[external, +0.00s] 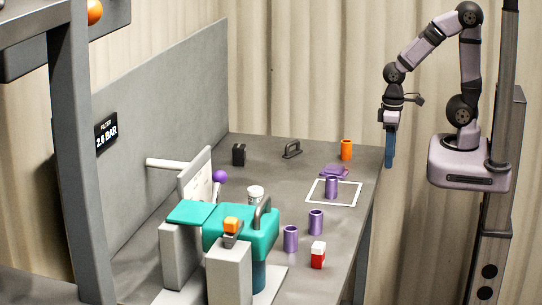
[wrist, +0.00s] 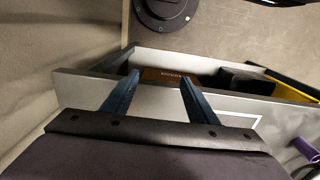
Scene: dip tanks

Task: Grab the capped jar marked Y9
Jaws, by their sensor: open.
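A clear jar with a pale cap (external: 255,194) stands on the table behind the teal-topped tank. A small red container with a white top (external: 318,255) stands nearer the front. No Y9 mark is legible on either, so I cannot tell which one is marked. My gripper (external: 390,150) hangs fingers down beyond the table's right edge, far from both. In the wrist view my gripper (wrist: 158,78) shows two blue fingers spread apart with nothing between them. Neither capped container can be made out there.
Purple cylinders (external: 290,238) stand near the front, one inside a white outlined square (external: 348,203). An orange cylinder (external: 346,149) and black handle (external: 292,149) are at the back. A walled bin (wrist: 80,86) shows below my wrist.

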